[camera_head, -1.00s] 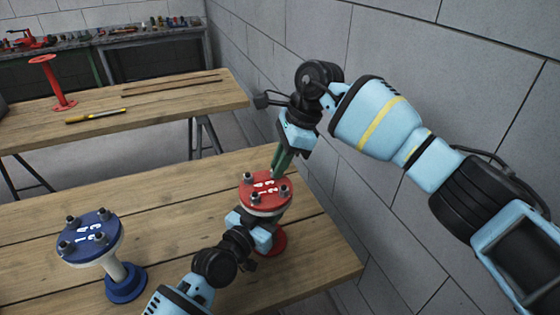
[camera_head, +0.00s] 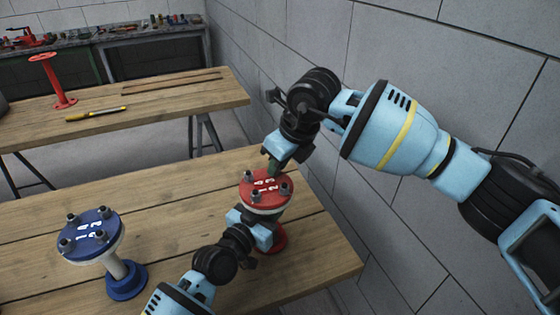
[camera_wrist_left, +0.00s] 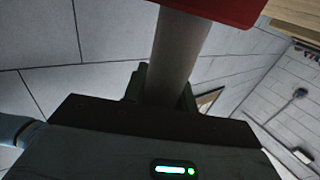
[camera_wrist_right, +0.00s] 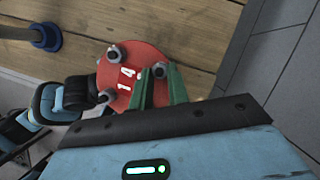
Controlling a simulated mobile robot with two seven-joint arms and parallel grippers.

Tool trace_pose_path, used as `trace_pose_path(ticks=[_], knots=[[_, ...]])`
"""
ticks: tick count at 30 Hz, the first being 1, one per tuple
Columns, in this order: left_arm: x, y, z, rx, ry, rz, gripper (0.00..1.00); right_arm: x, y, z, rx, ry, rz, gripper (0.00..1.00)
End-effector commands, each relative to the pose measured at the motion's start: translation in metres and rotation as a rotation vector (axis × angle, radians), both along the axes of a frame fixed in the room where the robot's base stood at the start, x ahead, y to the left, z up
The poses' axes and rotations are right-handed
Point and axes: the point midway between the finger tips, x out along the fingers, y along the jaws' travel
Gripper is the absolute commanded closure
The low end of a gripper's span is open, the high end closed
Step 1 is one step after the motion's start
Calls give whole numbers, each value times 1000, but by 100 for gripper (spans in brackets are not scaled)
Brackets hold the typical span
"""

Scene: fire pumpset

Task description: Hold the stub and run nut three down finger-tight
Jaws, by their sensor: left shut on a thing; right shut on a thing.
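The red-flanged stub (camera_head: 262,184) stands upright near the right end of the near table, with nuts around its round top. My left gripper (camera_head: 252,226) is shut on its pipe just below the top flange. In the left wrist view the grey pipe (camera_wrist_left: 180,50) runs between the dark green fingers. My right gripper (camera_head: 272,166) reaches down from above to the flange's far edge. In the right wrist view its green fingers (camera_wrist_right: 158,82) are shut on a nut (camera_wrist_right: 158,70). White numbers mark the flange (camera_wrist_right: 138,60); I cannot read the held nut's number clearly.
A blue-flanged stub (camera_head: 92,236) with several nuts stands to the left on the same wooden table (camera_head: 180,215). A second table behind bears a red stand (camera_head: 56,85) and a yellow tool (camera_head: 96,114). A grey block wall (camera_head: 420,60) rises close on the right.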

Motion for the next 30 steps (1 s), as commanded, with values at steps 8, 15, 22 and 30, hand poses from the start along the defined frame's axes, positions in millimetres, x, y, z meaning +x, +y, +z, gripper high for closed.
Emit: trace_pose_path(ticks=[8, 15, 22, 30], knots=[[0, 0, -2, 3, 2, 0, 100, -1, 2, 1, -1, -2, -262, 100], [0, 0, -2, 3, 2, 0, 100, -2, 5, 1, 0, -3, -491, 100], [0, 0, -2, 3, 2, 0, 100, -3, 7, 1, 0, -3, -709, 100], [0, 0, -2, 2, 2, 0, 100, -2, 10, 1, 1, -2, -957, 100]])
